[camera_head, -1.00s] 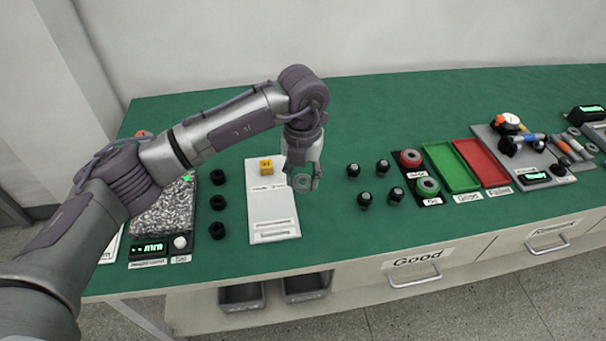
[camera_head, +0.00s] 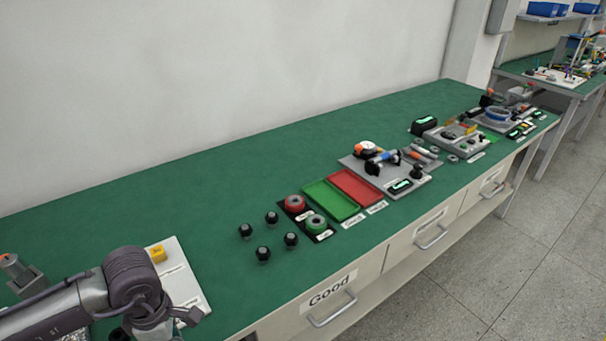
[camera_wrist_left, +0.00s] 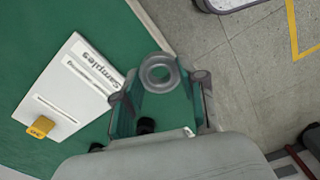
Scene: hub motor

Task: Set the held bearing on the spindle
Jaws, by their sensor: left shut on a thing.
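My left gripper (camera_head: 182,318) is low at the left of the head view, at the bench's front edge, partly hidden by its own arm. In the left wrist view, its fingers are closed around a grey ring-shaped bearing (camera_wrist_left: 158,72), held at the tips with its hole facing the camera. The bearing is hard to make out in the head view. A grey fixture plate (camera_head: 415,186) with a dial gauge (camera_head: 367,148) and a blue-and-black part (camera_head: 381,162) lies farther right, well away from the gripper. I cannot tell which part is the spindle. My right gripper is not seen.
A green tray (camera_head: 331,201) and a red tray (camera_head: 356,188) lie before the fixture plate. A white samples board (camera_head: 185,285) is beside my arm. The bench's back strip is clear.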

